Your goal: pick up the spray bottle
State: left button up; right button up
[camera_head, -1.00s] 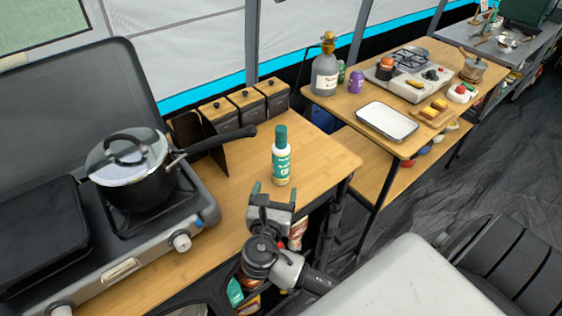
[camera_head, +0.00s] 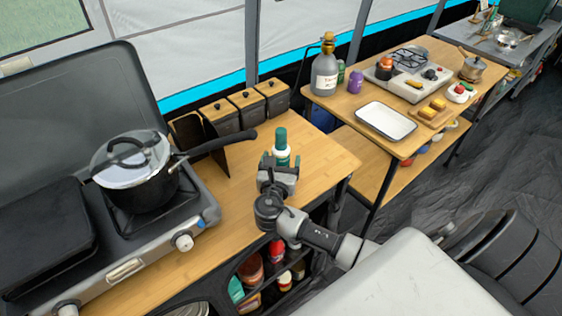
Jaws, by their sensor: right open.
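The spray bottle (camera_head: 282,151) is white with a green label and a green cap. It stands upright on the wooden counter (camera_head: 325,155), toward its right end. My right gripper (camera_head: 281,161) is open and right at the bottle, its fingers pointing at it from the near side. One finger shows at each side of the bottle. The gripper hides the bottle's lower part, and I cannot tell whether the fingers touch it. My left gripper is not in view.
A camp stove with a lidded pot (camera_head: 137,170) stands at the left, its handle (camera_head: 220,143) reaching toward the bottle. Several dark boxes (camera_head: 246,105) line the counter's back. A second table with a white tray (camera_head: 385,122) and a grey jug (camera_head: 325,74) stands at the right.

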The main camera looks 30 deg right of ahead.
jog(key=c, duration=1.1)
jog(key=shift+r, duration=0.1)
